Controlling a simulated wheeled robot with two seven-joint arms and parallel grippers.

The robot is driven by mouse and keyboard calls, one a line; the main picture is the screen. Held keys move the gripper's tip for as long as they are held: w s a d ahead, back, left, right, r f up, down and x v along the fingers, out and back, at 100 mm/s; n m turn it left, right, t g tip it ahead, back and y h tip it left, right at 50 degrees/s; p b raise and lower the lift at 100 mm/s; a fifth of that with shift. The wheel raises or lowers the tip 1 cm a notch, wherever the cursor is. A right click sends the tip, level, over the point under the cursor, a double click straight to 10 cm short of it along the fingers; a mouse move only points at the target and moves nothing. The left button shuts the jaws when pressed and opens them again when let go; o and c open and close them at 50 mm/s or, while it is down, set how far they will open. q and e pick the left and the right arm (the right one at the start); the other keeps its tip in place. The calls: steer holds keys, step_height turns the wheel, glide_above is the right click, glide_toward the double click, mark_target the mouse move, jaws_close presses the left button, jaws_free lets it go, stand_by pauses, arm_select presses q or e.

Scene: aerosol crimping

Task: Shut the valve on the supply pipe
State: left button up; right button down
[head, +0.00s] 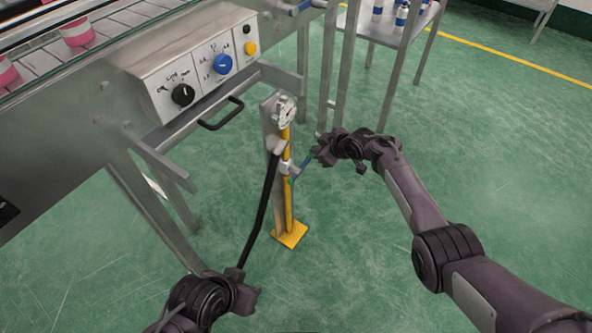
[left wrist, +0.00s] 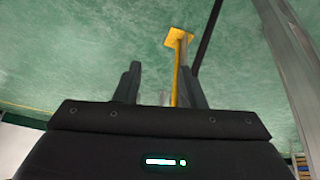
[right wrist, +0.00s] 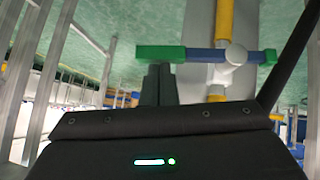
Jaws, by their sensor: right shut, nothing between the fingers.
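The supply pipe (head: 288,215) is a yellow upright pipe on a yellow foot, with a round gauge on top. Its valve has a pale body (right wrist: 236,55) and a blue handle (head: 304,166) with green ends. In the right wrist view the handle (right wrist: 200,55) lies crosswise to the pipe. My right gripper (head: 318,152) is shut and empty at the handle's outer end; its fingertips (right wrist: 158,68) are just by the green end, and I cannot tell whether they touch. My left gripper (head: 250,290) is low, left of the pipe foot; its fingers (left wrist: 160,82) are apart and empty.
A grey post (head: 269,150) stands behind the pipe, and a black hose (head: 262,205) hangs left of it. The conveyor machine with its control panel (head: 205,75) fills the upper left. A table (head: 400,35) stands behind. Green floor on the right is clear.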

arm_select(q)
steer(key=shift+w+d+t+h+b, duration=0.25)
steer(key=shift+d+t+h+b, duration=0.25)
steer(key=shift+d, duration=0.5)
arm_select(e)
steer(key=shift+w+d+f, duration=0.25)
steer(key=shift+f, duration=0.3)
